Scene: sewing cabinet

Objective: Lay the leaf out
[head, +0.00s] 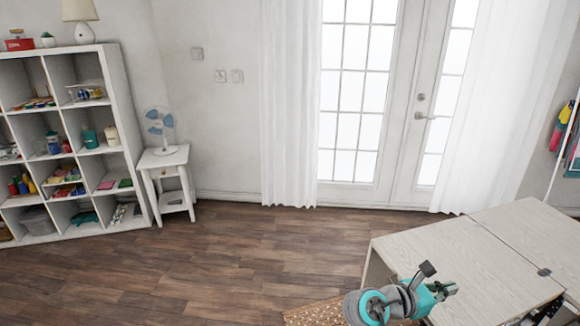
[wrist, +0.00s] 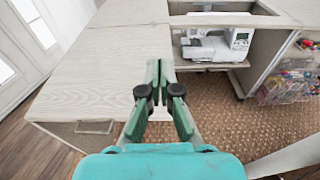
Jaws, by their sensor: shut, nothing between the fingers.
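The sewing cabinet has a pale wood-grain top made of flat panels. In the head view a near panel (head: 470,255) meets a farther panel (head: 535,232) along a seam with a small dark hinge (head: 544,272). Both look level; I cannot tell for sure which one is the leaf. In the wrist view a wide panel (wrist: 95,75) lies flat at the left, with a handle (wrist: 95,127) on the face below its near edge. My gripper (head: 445,289) is shut and empty beside the near panel. Its fingertips also show in the wrist view (wrist: 160,68), apparently clear of the panel.
A white sewing machine (wrist: 215,45) sits in the cabinet's opening. A clear bin of colourful items (wrist: 290,87) stands at the right. A brown patterned rug (wrist: 225,115) lies below. Wood floor (head: 240,250) is open toward the white shelf (head: 127,100) and side table (head: 165,157).

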